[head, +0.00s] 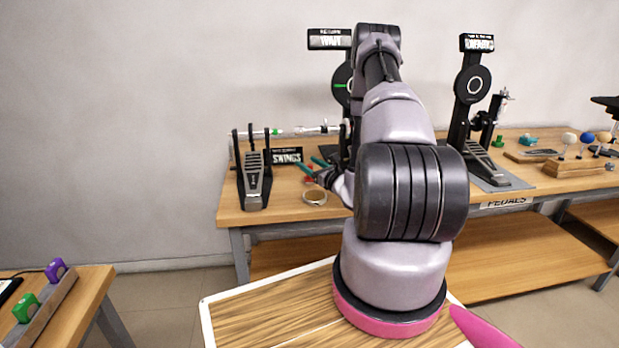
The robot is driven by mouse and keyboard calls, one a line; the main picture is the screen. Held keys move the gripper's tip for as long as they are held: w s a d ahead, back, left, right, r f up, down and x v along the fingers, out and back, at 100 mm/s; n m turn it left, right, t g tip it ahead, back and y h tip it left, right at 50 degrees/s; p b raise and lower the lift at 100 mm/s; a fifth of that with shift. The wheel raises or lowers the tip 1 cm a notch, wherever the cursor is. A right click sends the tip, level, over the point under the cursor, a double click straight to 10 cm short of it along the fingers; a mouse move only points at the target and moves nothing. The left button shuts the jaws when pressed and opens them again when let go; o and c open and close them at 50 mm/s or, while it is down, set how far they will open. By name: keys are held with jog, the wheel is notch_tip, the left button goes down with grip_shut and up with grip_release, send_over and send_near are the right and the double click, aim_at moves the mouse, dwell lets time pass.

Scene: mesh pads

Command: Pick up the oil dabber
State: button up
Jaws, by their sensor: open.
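My gripper (311,165) is over the left part of the pedal bench, its two teal fingertips apart. A small red item (309,180) shows just below the fingers; it is too small to tell whether it is the oil dabber or whether the fingers touch it. I cannot make out the oil dabber with certainty anywhere. My arm hides the middle of the bench.
The wooden bench (275,207) holds a left pedal (254,182), a "SWINGS" sign (286,156), a round tan-rimmed dish (314,197) and a right pedal (482,165). Mallets with coloured heads (587,140) stand at the right. Bare wood shows along the front left.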

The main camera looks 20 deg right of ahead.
jog(key=d+f+h, duration=0.1)
jog(key=s+d+f+m, duration=0.1)
jog(key=d+f+m+h, duration=0.1)
jog(key=f, duration=0.1)
jog(key=shift+s+f+h, duration=0.1)
jog(key=shift+s+h, duration=0.05)
jog(key=shift+h, duration=0.15)
jog(key=shift+w+d+f, duration=0.2)
jog(key=shift+f, duration=0.05)
jog(key=w, duration=1)
jog(key=shift+a, duration=0.2)
grip_shut()
